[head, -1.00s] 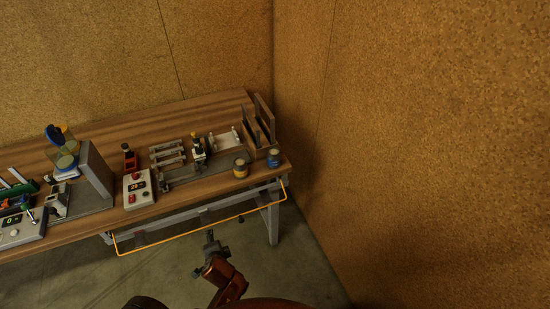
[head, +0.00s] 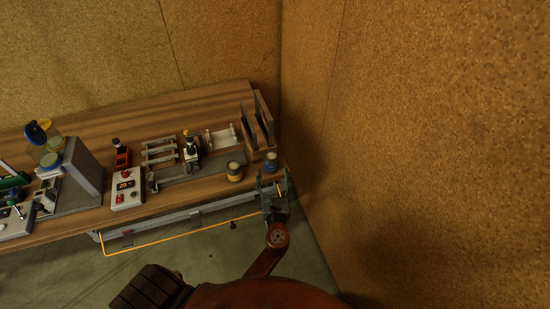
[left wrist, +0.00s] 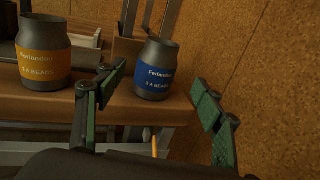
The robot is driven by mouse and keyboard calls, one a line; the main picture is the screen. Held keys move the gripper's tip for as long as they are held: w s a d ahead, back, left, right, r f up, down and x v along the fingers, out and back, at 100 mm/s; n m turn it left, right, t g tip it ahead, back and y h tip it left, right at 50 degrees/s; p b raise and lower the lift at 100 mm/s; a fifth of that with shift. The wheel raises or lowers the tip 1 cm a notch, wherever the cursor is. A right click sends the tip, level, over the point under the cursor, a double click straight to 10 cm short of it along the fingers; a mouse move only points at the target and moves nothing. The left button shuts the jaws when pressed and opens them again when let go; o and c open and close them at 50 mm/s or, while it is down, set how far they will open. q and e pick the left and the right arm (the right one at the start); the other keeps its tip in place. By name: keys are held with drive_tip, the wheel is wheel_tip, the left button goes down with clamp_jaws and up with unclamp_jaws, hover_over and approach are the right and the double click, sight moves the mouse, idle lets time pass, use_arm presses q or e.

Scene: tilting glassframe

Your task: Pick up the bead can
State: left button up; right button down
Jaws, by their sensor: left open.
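Two small grey cans stand upright on the right end of the wooden bench. One bead can (head: 270,163) has a blue label and stands near the right corner; it also shows in the left wrist view (left wrist: 155,72). The other can (head: 235,171) has an orange-yellow label and stands to its left, also in the left wrist view (left wrist: 45,55). My left gripper (head: 273,187) is open and empty at the bench's front edge, in front of the blue can. In the left wrist view the blue can shows between the spread green-padded fingers (left wrist: 160,88). My right gripper is not in view.
The wooden bench (head: 190,105) carries a control box (head: 127,187), a grey fixture plate and upright panels (head: 262,122) behind the cans. An orange rail (head: 170,238) runs along its front. A cork-brown wall stands close on the right.

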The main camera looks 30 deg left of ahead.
sight(272, 166)
use_arm(q)
drive_tip(key=x, duration=0.4)
drive_tip(key=shift+s+a+r, duration=0.1)
drive_tip(key=shift+r, duration=0.05)
drive_tip(key=shift+x, duration=1.25)
drive_tip(key=shift+w+a, duration=0.25)
drive_tip(key=shift+w, duration=0.1)
drive_tip(key=c, duration=1.4)
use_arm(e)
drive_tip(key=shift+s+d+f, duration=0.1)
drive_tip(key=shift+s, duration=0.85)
